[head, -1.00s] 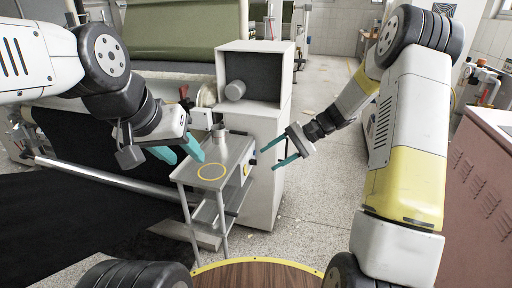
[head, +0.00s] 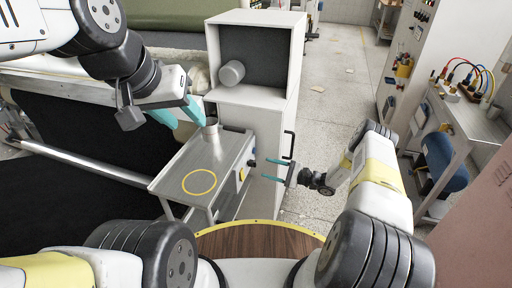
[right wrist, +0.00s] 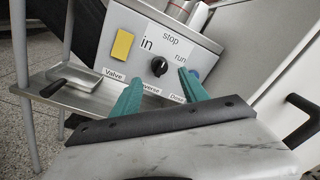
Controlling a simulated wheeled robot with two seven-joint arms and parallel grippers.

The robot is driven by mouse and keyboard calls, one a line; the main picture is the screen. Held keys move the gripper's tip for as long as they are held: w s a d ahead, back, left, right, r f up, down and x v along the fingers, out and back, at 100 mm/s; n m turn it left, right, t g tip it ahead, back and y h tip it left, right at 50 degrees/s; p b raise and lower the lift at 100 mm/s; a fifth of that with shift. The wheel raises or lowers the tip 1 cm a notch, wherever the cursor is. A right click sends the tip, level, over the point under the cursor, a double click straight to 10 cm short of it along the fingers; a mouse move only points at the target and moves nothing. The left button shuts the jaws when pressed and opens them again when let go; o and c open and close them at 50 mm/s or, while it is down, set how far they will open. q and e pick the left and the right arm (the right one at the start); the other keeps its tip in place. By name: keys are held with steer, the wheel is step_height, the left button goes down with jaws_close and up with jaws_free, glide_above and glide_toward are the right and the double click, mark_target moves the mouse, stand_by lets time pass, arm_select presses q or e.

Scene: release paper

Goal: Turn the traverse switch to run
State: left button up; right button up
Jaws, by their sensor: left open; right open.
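The traverse switch is a black round knob (right wrist: 159,67) on the grey panel (right wrist: 205,42) at the table's side. Labels "in", "stop" and "run" stand around it, with "run" to its right. I cannot tell surely which label it points at. The knob also shows small in the head view (head: 252,163). My right gripper (head: 264,169) is open in front of the panel. In the right wrist view its teal fingers (right wrist: 160,90) stand either side of the knob's lower area, apart from it. My left gripper (head: 190,125) is open above the table's far side, near a metal cup (head: 211,132).
A yellow plate (right wrist: 122,45) is left of the knob; a blue button (right wrist: 195,73) is partly hidden by the right finger. The metal table (head: 165,182) stands beside a white cabinet (head: 257,125) with a black handle (head: 289,145).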

mark_target(253, 164)
steer(key=x, duration=0.6)
steer(key=shift+a, duration=0.3)
jaws_close()
